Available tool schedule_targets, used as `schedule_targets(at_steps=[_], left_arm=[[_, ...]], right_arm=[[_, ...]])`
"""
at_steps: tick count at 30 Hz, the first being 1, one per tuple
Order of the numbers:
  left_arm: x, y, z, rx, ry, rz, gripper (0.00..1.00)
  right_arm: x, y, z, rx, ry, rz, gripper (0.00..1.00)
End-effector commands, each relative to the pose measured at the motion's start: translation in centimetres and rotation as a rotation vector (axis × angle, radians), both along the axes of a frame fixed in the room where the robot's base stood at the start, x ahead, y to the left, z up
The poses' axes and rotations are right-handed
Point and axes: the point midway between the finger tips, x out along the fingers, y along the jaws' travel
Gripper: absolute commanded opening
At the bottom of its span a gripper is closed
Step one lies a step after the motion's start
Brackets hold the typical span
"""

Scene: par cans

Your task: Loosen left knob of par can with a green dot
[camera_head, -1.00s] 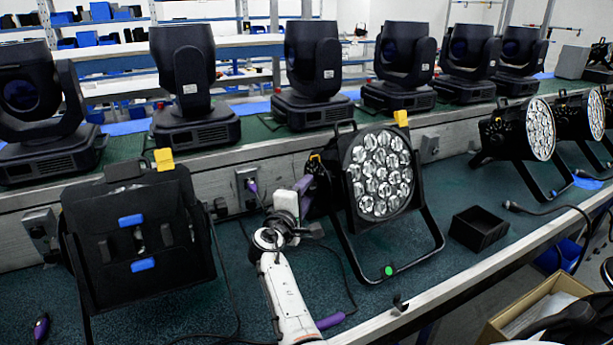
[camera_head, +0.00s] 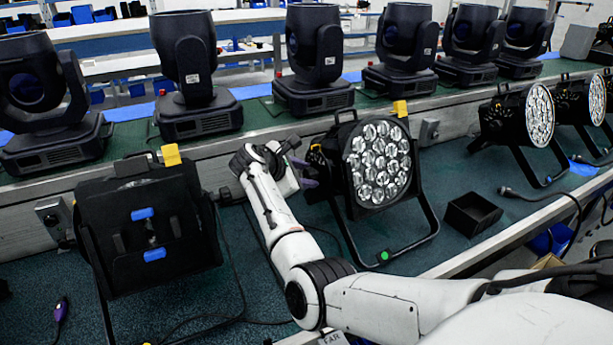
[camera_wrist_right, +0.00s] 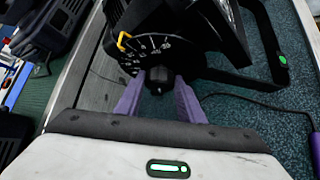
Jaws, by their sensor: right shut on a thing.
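The par can (camera_head: 377,160) with the green dot (camera_head: 383,256) on its stand stands on the teal bench in the middle of the head view, its round lens face turned toward the right. My right arm reaches across to its left side. My right gripper (camera_wrist_right: 158,92) has its purple fingers shut on the black left knob (camera_wrist_right: 159,76), beside the white angle marks on the bracket. The green dot also shows in the wrist view (camera_wrist_right: 283,60). My left gripper is not in view.
A second par can (camera_head: 150,225) stands at left with its back showing. A small black tray (camera_head: 472,215) lies right of the green-dot can. More par cans (camera_head: 530,120) stand farther right. Several moving-head lights (camera_head: 313,60) line the raised shelf behind. Cables lie on the bench.

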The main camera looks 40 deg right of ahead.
Motion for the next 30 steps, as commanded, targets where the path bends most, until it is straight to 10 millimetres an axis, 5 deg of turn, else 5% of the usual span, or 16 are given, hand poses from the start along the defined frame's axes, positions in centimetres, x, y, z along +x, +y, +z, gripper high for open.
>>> schedule_targets(at_steps=[12,30], left_arm=[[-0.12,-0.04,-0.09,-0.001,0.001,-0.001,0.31],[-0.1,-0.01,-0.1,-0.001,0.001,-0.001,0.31]], right_arm=[[0.24,-0.06,0.05,0.049,0.189,0.0,0.13],[0.29,-0.03,0.0,0.057,0.219,0.0,0.13]])
